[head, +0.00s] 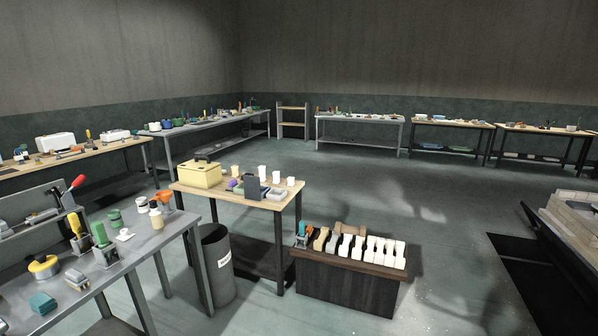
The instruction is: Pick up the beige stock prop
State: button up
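A dark wooden crate (345,284) stands on the floor right of centre in the head view. Several upright pieces stand in a row along its top. A beige piece (320,239) is near the left end, and white pieces (380,248) fill the right part. A tan-brown piece (350,229) lies behind them. I cannot tell for sure which piece is the beige stock prop; the beige one at the left end fits the colour. A blue-grey tool with an orange part (302,236) sits at the crate's left end. My gripper is not in view.
A small wood-topped table (247,200) with a yellow box (200,173) and pale cups stands behind the crate. A dark bin (217,262) is left. A grey workbench (150,246) fills the left foreground. A dark floor pit (522,270) lies right. Open floor surrounds the crate's right side.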

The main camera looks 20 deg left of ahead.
aim_at(234, 167)
jog(key=z, duration=0.3)
jog(key=i, duration=6.8)
jog(key=u, duration=3.3)
jog(key=i, duration=4.7)
